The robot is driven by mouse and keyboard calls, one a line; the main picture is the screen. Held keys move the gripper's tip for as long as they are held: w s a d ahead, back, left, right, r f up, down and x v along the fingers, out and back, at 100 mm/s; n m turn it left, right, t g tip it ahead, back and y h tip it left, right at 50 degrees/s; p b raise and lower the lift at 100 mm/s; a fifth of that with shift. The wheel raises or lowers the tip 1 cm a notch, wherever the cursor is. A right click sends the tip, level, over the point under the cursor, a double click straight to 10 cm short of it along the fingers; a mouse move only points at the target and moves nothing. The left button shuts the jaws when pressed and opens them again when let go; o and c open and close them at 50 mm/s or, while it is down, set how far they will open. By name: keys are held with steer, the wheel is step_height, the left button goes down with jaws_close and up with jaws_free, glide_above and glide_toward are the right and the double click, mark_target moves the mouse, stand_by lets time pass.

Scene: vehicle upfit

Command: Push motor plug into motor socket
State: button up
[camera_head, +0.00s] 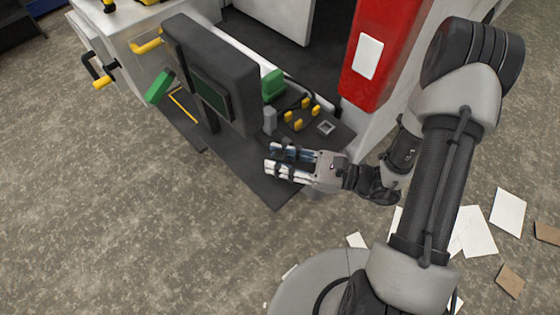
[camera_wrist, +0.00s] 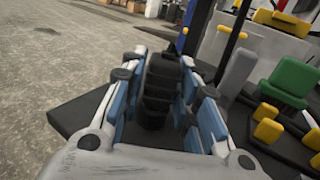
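My gripper (camera_head: 270,162) is over the front part of the dark work ledge (camera_head: 275,195), its fingers pointing left. In the wrist view (camera_wrist: 163,65) its two blue-and-grey fingers stand apart, with a black ribbed piece (camera_wrist: 157,85) between them. I cannot tell whether that piece is the motor plug or whether the fingers press on it. A small grey square fitting with a dark opening (camera_head: 326,127), possibly the motor socket, is on the ledge behind and right of the gripper. A grey upright block (camera_head: 270,120) stands just behind the fingers; it also shows in the wrist view (camera_wrist: 237,72).
A green block (camera_head: 272,85) and several yellow pegs (camera_head: 298,124) stand on the ledge behind the gripper. A dark upright panel (camera_head: 212,75) rises to the left, and a red cabinet (camera_head: 385,45) to the back right. Open floor (camera_head: 110,220) lies in front and left.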

steer(key=shift+d, duration=0.15)
steer(key=shift+v, duration=1.45)
steer(key=shift+s+d, duration=0.1)
steer(key=shift+o, duration=0.2)
steer(key=o, duration=0.5)
steer(key=shift+c, duration=0.2)
steer(key=c, duration=0.5)
